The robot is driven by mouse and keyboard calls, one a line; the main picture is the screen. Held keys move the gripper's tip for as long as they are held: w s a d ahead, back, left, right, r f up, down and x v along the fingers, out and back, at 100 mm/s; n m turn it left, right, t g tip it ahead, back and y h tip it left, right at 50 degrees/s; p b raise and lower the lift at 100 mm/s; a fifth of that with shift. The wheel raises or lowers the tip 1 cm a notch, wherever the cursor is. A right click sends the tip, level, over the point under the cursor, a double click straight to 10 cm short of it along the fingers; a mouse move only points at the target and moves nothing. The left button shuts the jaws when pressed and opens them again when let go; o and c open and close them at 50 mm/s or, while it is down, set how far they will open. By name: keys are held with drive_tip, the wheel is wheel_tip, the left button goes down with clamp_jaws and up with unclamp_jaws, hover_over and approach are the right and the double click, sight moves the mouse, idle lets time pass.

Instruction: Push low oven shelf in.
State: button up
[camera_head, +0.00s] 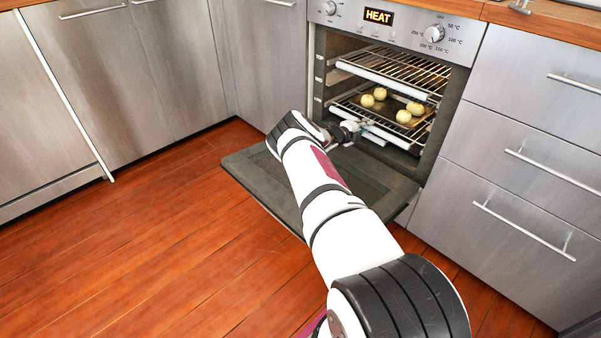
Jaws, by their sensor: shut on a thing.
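The oven (318,75) stands open with its door (260,182) folded down flat. Inside, the low oven shelf (398,139) has a white front rail and sits near the front of the cavity. A dark tray with several pale round buns (403,116) rests at that level. My gripper (358,125) is at the left part of the low shelf's front rail, shut on it. The fingertips are small in the view, and my gripper partly covers the rail's left end.
An upper wire shelf (385,82) with a white front rail sits above the buns. Steel drawers with bar handles (535,175) flank the oven on the right, steel cabinets (120,70) on the left. The wooden floor (130,260) is clear. The display reads HEAT.

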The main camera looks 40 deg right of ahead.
drive_tip(key=shift+w+d+f, duration=0.1)
drive_tip(key=shift+d, duration=0.85)
drive_tip(key=o, duration=0.9)
drive_tip(key=shift+o, duration=0.2)
drive_tip(key=shift+a, duration=0.1)
drive_tip(key=shift+s+a+p, duration=0.2)
drive_tip(key=shift+a+p, duration=2.4)
drive_tip(key=shift+a, duration=0.75)
drive_tip(key=shift+r, duration=0.2)
